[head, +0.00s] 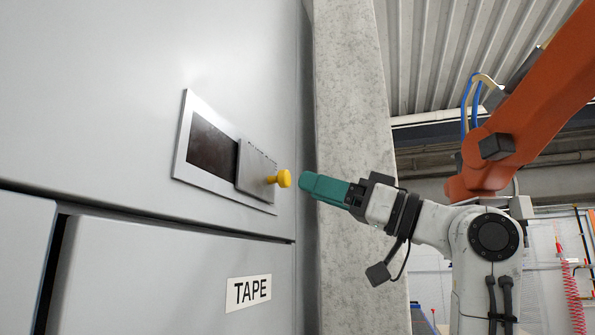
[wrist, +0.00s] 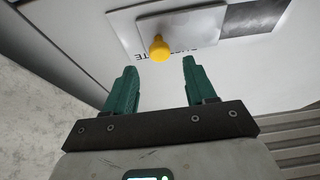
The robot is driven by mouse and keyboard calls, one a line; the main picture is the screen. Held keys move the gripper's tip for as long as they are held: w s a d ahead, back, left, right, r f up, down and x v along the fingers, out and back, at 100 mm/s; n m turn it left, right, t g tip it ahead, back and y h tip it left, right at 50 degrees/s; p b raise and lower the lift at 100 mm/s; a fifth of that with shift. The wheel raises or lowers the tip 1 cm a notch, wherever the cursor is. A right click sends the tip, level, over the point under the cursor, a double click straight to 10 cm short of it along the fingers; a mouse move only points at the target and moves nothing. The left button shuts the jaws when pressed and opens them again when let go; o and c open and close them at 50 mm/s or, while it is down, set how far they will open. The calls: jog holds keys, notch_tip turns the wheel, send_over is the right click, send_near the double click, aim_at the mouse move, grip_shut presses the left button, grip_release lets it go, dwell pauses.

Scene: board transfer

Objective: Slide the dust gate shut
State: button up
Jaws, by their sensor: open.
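The dust gate is a grey sliding plate (head: 256,168) with a yellow knob (head: 284,178), set in a pale frame (head: 181,160) on a grey cabinet front. The plate covers the right part of the slot, and the dark opening (head: 212,150) shows to its left. In the wrist view the plate (wrist: 197,27) and yellow knob (wrist: 159,48) lie beyond the fingertips, with the dark opening (wrist: 252,17) to the right. My gripper (head: 303,186) has green fingers and points at the knob from the right, apart from it. In the wrist view my gripper (wrist: 160,65) is open and empty.
A label reading TAPE (head: 248,292) is on the cabinet panel below the gate. A concrete pillar (head: 349,110) stands just right of the cabinet, behind my gripper. An orange robot arm (head: 540,85) is at the upper right. The cabinet face around the gate is flat and clear.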

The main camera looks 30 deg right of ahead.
aim_at(288, 178)
jog(key=shift+p+x, duration=0.7)
jog(key=shift+x, duration=1.6)
grip_shut()
